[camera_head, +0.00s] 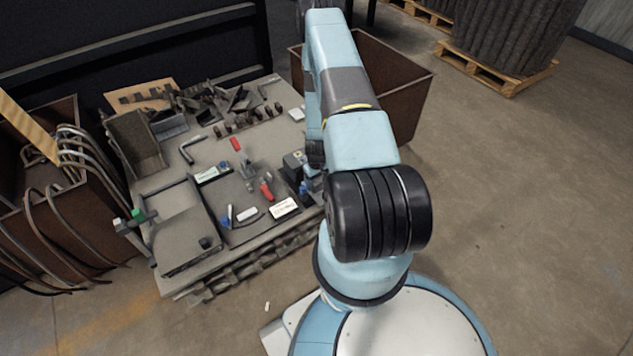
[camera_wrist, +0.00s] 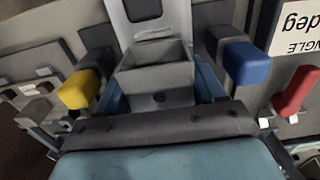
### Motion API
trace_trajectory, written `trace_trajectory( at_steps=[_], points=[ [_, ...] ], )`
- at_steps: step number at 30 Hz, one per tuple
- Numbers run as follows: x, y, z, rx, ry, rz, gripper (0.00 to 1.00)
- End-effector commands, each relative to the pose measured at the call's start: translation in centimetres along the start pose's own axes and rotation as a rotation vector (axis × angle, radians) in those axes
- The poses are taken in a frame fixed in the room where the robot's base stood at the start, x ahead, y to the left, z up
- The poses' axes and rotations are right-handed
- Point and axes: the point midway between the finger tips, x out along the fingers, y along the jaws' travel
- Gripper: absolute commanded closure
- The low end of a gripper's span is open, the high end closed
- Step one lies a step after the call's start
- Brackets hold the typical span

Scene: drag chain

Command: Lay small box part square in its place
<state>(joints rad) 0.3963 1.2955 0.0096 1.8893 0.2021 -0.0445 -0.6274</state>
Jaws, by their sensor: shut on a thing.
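The small box part (camera_wrist: 155,72) is a grey, open-topped box in the middle of the wrist view. My gripper (camera_wrist: 160,92) is shut on it, with blue-teal finger parts at its left and right sides. The box's underside is hidden, so I cannot tell whether it touches the surface below. In the head view my gripper (camera_head: 311,184) is low at the right edge of the cluttered worktable (camera_head: 205,150), partly hidden by my arm. I cannot make out the box there.
In the wrist view a yellow block (camera_wrist: 79,89) lies left of the box, a blue block (camera_wrist: 247,64) and a red handle (camera_wrist: 297,91) right. In the head view, a grey tray (camera_head: 178,222) lies front left on the table. A rusty bin (camera_head: 398,95) stands behind my arm.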

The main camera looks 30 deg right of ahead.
Motion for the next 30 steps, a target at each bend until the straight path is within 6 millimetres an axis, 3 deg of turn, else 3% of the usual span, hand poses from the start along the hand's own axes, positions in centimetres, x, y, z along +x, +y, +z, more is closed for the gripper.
trace_trajectory(
  at_steps=[5, 6, 15, 24, 30],
  points=[
    [0.0, 0.0, 0.0, 0.0, 0.0, 0.0, 0.69],
    [0.0, 0.0, 0.0, 0.0, 0.0, 0.0, 0.3],
    [0.0, 0.0, 0.0, 0.0, 0.0, 0.0, 0.02],
    [-0.2, 0.0, 0.0, 0.0, 0.0, 0.0, 0.02],
    [-1.8, 0.0, -0.1, -0.002, 0.001, 0.001, 0.02]
  ],
)
